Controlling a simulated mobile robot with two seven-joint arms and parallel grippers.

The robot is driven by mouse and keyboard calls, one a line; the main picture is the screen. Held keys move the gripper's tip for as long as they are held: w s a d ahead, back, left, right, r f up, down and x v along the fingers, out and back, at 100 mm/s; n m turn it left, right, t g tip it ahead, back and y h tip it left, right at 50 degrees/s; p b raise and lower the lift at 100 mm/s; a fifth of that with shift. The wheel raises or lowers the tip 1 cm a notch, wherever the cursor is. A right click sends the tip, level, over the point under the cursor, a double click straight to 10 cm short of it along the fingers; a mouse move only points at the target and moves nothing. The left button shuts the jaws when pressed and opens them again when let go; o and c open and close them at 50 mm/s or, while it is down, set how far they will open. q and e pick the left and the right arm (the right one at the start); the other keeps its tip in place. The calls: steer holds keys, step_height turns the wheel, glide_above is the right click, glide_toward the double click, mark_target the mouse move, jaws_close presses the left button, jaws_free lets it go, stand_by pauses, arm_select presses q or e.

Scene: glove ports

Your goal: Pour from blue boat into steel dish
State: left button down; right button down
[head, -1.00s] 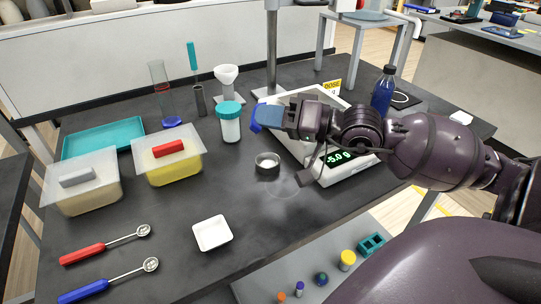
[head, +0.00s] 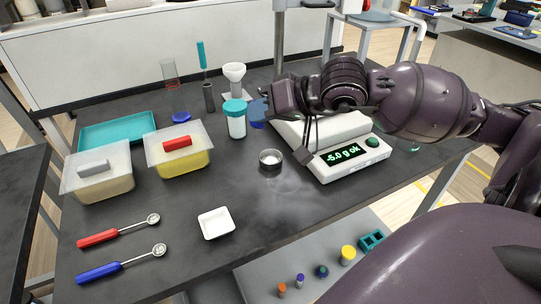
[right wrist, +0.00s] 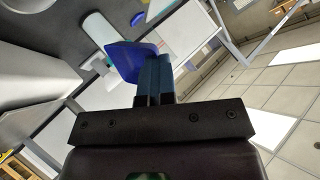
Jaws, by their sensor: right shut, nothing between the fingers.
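The blue boat (head: 256,122) shows at the tip of my right gripper (head: 266,108), left of the scale, partly hidden by the gripper. In the right wrist view the boat (right wrist: 128,60) lies just beyond and left of the blue fingers (right wrist: 155,72). The fingers are shut together with nothing between them; I cannot tell whether they touch the boat. The steel dish (head: 270,159) stands upright on the dark bench, nearer than the boat and left of the scale's front. Something pale shows inside it. My left gripper is out of view.
The scale (head: 340,150) reads "-5.0 g ok". A teal-capped jar (head: 236,122) stands close left of the boat. Two lidded tubs (head: 180,160), a white tray (head: 215,223) and red and blue spoons (head: 100,272) lie left. Bench in front of the dish is clear, with a pale haze.

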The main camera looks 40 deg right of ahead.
steer(key=shift+w+a+g+h, duration=0.1)
steer(key=shift+a+g+h, duration=0.05)
steer(key=shift+g+h, duration=0.2)
steer(key=shift+w+a+f+g+h+b, duration=0.25)
steer(key=shift+g+h+b, duration=0.25)
steer(key=shift+b, duration=0.25)
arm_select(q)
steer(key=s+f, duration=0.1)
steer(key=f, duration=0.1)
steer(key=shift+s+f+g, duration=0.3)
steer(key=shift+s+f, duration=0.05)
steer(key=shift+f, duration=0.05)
arm_select(e)
steer(key=shift+a+r+n+g+h, duration=0.1)
steer(key=shift+r+n+g+h, duration=0.05)
steer(key=shift+n+g+h, duration=0.15)
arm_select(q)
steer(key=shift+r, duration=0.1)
